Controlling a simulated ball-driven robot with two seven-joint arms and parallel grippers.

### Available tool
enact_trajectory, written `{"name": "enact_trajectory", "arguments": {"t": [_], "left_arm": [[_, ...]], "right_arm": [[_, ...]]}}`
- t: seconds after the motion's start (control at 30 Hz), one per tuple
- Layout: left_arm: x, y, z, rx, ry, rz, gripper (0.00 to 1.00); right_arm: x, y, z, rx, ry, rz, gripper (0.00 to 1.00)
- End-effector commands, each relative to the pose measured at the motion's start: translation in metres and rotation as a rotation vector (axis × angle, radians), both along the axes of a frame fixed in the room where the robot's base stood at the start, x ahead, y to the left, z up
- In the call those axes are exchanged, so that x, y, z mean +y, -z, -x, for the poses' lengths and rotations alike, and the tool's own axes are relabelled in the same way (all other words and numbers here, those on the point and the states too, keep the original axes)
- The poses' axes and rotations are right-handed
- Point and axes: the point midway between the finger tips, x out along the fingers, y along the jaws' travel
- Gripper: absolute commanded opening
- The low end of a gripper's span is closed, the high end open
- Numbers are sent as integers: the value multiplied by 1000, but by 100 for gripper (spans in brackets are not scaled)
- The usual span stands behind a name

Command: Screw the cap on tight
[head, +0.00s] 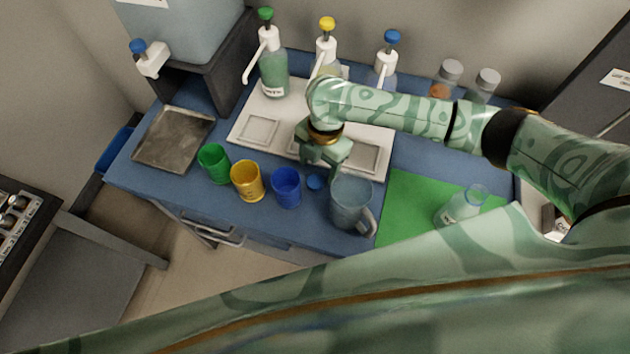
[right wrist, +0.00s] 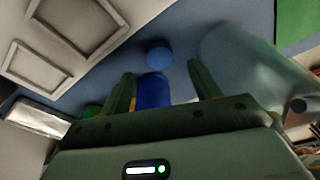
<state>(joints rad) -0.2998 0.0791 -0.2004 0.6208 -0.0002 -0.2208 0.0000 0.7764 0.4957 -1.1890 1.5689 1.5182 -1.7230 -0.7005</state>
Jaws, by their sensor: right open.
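A small round blue cap (head: 315,182) lies on the blue table between the blue cup and the grey pitcher. It also shows in the right wrist view (right wrist: 160,52), just beyond my fingertips. My right gripper (head: 324,166) is above the front edge of the white tray, close to the cap. In the right wrist view its two fingers (right wrist: 160,69) are apart with nothing between them. My left gripper is not in view.
A green cup (head: 214,163), yellow cup (head: 247,180) and blue cup (head: 287,187) line the front, beside the grey pitcher (head: 351,203). Pump bottles stand behind the white tray (head: 240,137). A metal tray (head: 172,140) lies at left. The green mat (head: 410,205) is mostly clear.

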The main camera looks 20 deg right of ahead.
Motion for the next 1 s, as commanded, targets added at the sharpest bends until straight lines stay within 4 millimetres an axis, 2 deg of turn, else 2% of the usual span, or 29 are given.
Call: {"name": "enact_trajectory", "arguments": {"t": [0.23,0.57,0.9,0.93,1.0], "left_arm": [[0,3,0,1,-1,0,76],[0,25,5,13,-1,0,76],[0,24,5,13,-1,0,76],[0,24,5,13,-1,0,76],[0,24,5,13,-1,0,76]], "right_arm": [[1,5,0,1,0,1,62],[6,51,3,1,1,1,62],[6,51,3,-1,1,0,62],[6,51,3,-1,1,0,60],[6,51,3,-1,0,0,40]]}}
